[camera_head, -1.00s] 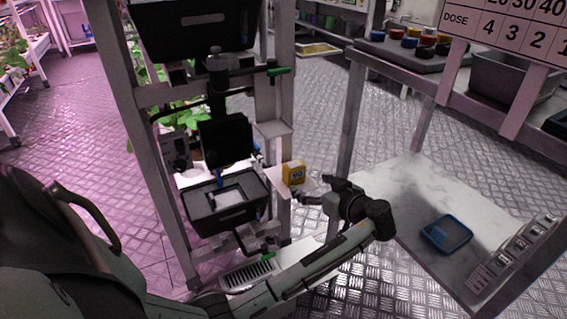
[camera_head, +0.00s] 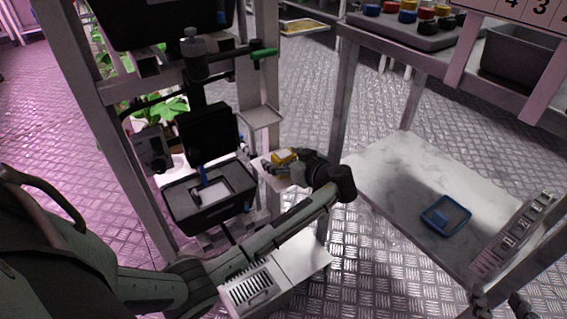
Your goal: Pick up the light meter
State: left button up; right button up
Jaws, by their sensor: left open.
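A small yellow device, which looks like the light meter (camera_head: 283,155), sits on a small pale shelf bracket (camera_head: 266,172) on the right side of the rack. Its top looks pale and its lower part is partly hidden by my gripper. My left gripper (camera_head: 288,171) is open, right at the near side of the yellow device. The fingers overlap it in the picture, and I cannot tell whether they touch it. My right gripper cannot be made out.
An open black case (camera_head: 170,206) with grey foam stands left of the gripper. Rack posts (camera_head: 340,105) rise nearby. A marble-topped low shelf (camera_head: 385,180) holds a blue tray (camera_head: 445,229). Dark shapes at the bottom right edge are unclear.

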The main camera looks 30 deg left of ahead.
aim_at(277, 154)
pick_arm(q)
jog(key=x, duration=0.3)
jog(key=shift+w+a+f, duration=0.15)
jog(key=shift+w, duration=0.05)
jog(key=c, duration=1.5)
jog(key=shift+c, duration=0.3)
